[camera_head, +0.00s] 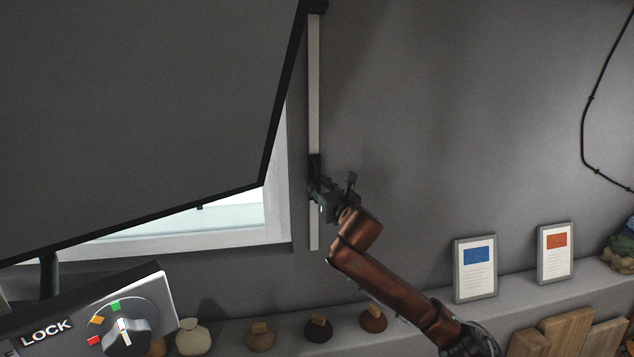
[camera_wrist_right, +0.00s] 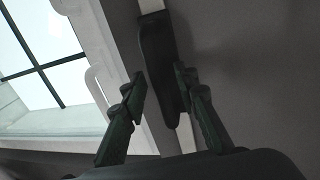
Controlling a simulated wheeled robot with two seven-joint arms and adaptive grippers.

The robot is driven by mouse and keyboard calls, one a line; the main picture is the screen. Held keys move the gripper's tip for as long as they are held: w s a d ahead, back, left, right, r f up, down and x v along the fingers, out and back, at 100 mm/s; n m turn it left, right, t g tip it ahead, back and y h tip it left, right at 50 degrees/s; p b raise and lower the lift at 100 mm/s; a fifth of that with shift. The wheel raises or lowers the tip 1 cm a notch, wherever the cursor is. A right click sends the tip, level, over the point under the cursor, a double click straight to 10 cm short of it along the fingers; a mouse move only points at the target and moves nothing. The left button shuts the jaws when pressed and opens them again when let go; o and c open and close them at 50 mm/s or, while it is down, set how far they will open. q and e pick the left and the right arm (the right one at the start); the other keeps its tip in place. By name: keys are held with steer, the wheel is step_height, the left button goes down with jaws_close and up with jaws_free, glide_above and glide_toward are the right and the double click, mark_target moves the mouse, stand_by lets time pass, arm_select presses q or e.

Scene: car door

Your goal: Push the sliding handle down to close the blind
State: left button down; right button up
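A dark sliding handle (camera_head: 314,167) sits on a pale vertical rail (camera_head: 314,85) beside the window. Pale rail shows above and below it. My right gripper (camera_head: 334,187) is at the handle's lower part. In the right wrist view the handle (camera_wrist_right: 160,60) lies between the two spread fingertips of that gripper (camera_wrist_right: 160,78). Whether the fingers touch it cannot be told. The window (camera_head: 215,218) shows bright glass at its lower part; the blind cannot be made out. My left gripper is not in view.
A large dark panel (camera_head: 140,90) covers the upper left. A LOCK dial (camera_head: 128,335) stands lower left. A ledge (camera_head: 400,315) below carries small round pots (camera_head: 318,328) and two framed cards (camera_head: 475,268).

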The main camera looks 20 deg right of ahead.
steer(key=shift+c, duration=0.3)
jaws_close()
stand_by(0.5)
